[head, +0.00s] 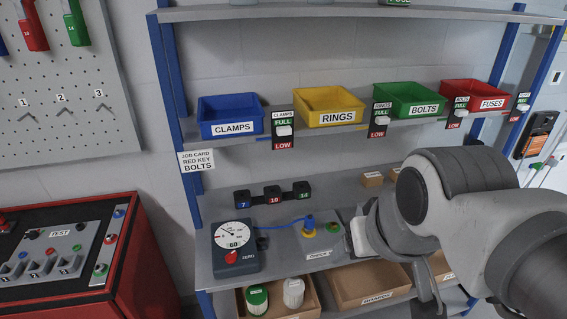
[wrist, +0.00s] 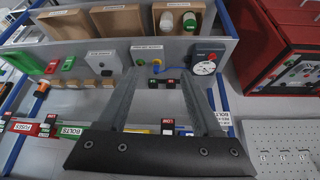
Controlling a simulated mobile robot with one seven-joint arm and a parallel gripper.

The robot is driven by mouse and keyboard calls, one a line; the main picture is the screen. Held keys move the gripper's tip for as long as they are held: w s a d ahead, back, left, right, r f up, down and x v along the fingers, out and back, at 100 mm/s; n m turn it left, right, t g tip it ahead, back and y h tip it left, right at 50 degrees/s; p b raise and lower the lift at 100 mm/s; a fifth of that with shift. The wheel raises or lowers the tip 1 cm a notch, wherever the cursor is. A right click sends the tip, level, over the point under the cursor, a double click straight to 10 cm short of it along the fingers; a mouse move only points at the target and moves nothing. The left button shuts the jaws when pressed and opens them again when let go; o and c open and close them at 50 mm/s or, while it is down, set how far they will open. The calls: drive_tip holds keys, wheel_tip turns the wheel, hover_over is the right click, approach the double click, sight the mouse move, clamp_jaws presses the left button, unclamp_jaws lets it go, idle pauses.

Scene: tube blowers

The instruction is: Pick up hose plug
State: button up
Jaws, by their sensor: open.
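The blue hose plug (head: 309,222) stands upright in a yellow-ringed port on the grey check box (head: 318,240), on the middle shelf. A thin blue hose (head: 275,227) runs left from it to the gauge unit (head: 235,245). In the wrist view the check box (wrist: 147,54) lies beyond the fingers, and the plug is too small to make out clearly. My gripper (wrist: 160,78) is open and empty, with its two long fingers spread apart. In the head view my arm comes in from the right, and its wrist hides the shelf right of the check box.
Blue (head: 230,115), yellow (head: 329,106), green (head: 409,100) and red (head: 474,95) bins line the shelf above. Numbered blocks (head: 272,194) stand behind the check box. Cardboard trays (head: 368,284) sit below. A red test bench (head: 70,250) stands at the left.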

idle(0.4)
drive_tip(key=m+g, duration=0.6)
drive_tip(key=m, duration=1)
hover_over(310, 217)
wheel_tip(310, 217, down, 11)
wheel_tip(310, 217, down, 18)
drive_tip(key=shift+r, duration=0.1)
clamp_jaws()
